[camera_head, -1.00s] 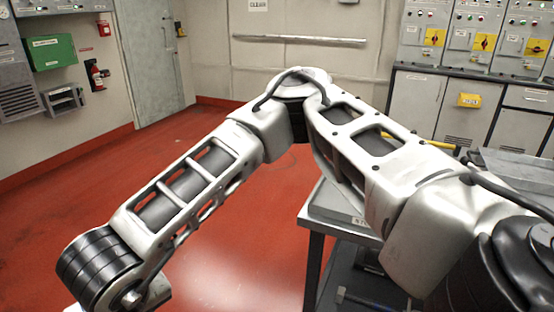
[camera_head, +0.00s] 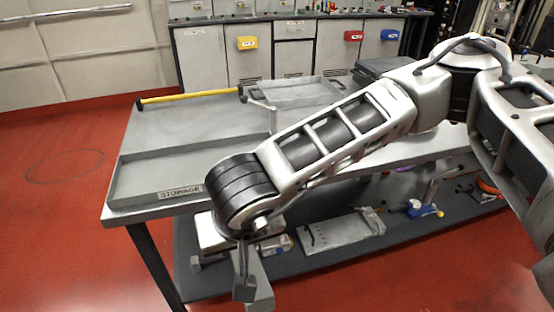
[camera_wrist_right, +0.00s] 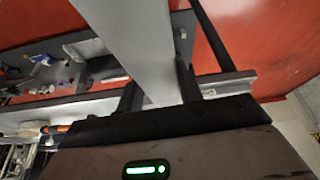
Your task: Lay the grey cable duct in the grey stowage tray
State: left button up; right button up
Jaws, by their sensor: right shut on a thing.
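The grey stowage tray (camera_head: 118,180), a shallow open box with a STOWAGE label on its front wall, sits at the table's front left corner. I see nothing in its visible part; my right arm covers its right side. In the right wrist view my right gripper (camera_wrist_right: 160,92) is shut on the grey cable duct (camera_wrist_right: 135,40), a long flat-sided bar running up out of the picture. In the head view my right wrist hangs in front of the table edge, right of the label. The gripper there is mostly hidden. My left gripper is not in view.
A yellow bar (camera_head: 190,96) with black ends lies across the table's back left. Another shallow grey tray (camera_head: 262,104) stands behind my arm. A lower shelf (camera_head: 300,274) holds a plate and tools. Red floor (camera_head: 60,230) is clear at left.

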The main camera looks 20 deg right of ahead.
aim_at(199, 169)
jog(key=z, duration=0.15)
jog(key=i, duration=0.9)
